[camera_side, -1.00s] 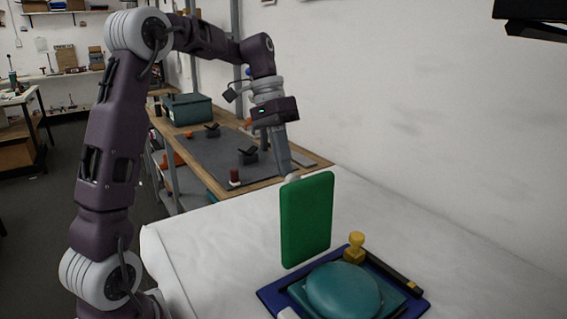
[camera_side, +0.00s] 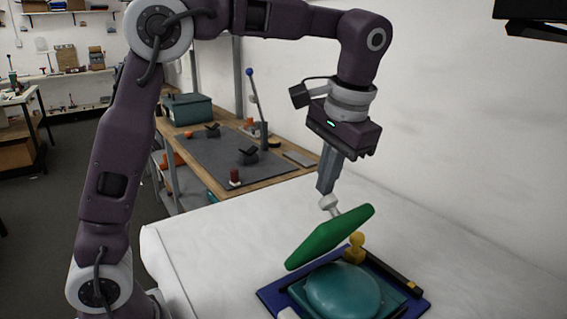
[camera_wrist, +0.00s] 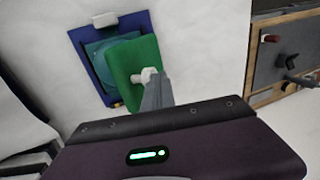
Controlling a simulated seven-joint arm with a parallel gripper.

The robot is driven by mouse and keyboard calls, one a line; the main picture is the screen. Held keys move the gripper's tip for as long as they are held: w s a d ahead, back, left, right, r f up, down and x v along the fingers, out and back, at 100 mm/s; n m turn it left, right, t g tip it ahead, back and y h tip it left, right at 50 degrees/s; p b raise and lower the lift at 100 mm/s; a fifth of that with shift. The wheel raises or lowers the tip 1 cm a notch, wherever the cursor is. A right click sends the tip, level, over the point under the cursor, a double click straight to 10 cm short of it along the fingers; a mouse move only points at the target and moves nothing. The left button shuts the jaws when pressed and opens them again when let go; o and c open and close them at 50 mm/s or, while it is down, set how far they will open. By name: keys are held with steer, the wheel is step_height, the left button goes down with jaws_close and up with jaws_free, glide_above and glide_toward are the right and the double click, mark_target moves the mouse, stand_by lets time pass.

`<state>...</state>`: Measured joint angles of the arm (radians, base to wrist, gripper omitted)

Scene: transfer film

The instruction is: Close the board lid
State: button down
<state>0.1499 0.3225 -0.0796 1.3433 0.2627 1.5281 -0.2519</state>
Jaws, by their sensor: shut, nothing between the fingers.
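The board (camera_side: 270,296) is a flat blue base on the white table, with a teal pad (camera_side: 343,290) on it. Its green lid (camera_side: 330,236) is tilted over the pad, partway between upright and flat. A white knob (camera_side: 328,203) stands on the lid's outer face. My gripper (camera_side: 326,190) is shut, its fingertips at the knob, with nothing between them. In the wrist view the green lid (camera_wrist: 131,66) covers part of the blue board (camera_wrist: 79,50), and the fingertips (camera_wrist: 152,80) are by the white knob (camera_wrist: 146,76). Contact with the knob is hard to tell.
A yellow knobbed piece (camera_side: 355,249) stands at the board's back edge, beside a dark bar (camera_side: 398,275). The white table (camera_side: 460,260) is clear on the right. A wooden bench (camera_side: 270,180) with a grey mat stands behind.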

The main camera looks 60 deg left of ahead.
steer(key=d+f+y, duration=0.2)
steer(key=d+f, duration=1.1)
steer(key=d, duration=0.3)
steer(key=shift+d+f, duration=0.15)
steer(key=shift+f, duration=0.15)
